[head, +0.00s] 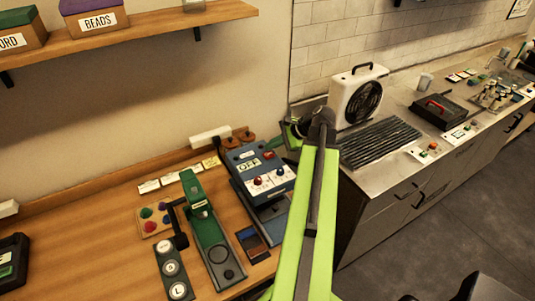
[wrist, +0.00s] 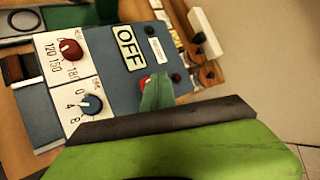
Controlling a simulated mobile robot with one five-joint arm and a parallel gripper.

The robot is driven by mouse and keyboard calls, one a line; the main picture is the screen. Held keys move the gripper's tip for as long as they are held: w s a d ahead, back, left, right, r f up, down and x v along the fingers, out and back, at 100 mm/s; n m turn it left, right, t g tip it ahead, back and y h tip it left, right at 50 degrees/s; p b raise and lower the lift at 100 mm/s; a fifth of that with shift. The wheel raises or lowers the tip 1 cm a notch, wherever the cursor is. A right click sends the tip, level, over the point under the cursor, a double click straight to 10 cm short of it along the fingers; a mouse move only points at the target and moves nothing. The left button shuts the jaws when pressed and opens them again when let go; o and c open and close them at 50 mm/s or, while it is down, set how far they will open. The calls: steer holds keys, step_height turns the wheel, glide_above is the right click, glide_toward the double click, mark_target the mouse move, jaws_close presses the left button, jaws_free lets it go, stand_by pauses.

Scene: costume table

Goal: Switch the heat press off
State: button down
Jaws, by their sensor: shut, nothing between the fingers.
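The heat press (head: 272,168) is a blue box on the wooden table, with a red knob, a blue knob and a plate reading OFF. In the wrist view the OFF plate (wrist: 129,47), red knob (wrist: 71,50) and blue knob (wrist: 91,104) face me. A small red part (wrist: 143,82), perhaps a switch, shows beside my fingertip and is partly covered by it. My gripper (wrist: 158,92) is shut and empty, its green tip over the panel just below the OFF plate. I cannot tell whether it touches.
A green press with a dark lever (head: 205,225) stands left of the heat press. A white power strip (head: 210,137) lies along the wall behind. A white fan (head: 358,97) stands on the counter to the right. A shelf (head: 170,38) hangs above.

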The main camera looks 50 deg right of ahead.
mark_target(271, 155)
step_height(271, 155, up, 6)
steer(key=p, duration=0.5)
steer(key=shift+p, duration=0.4)
steer(key=shift+f, duration=0.1)
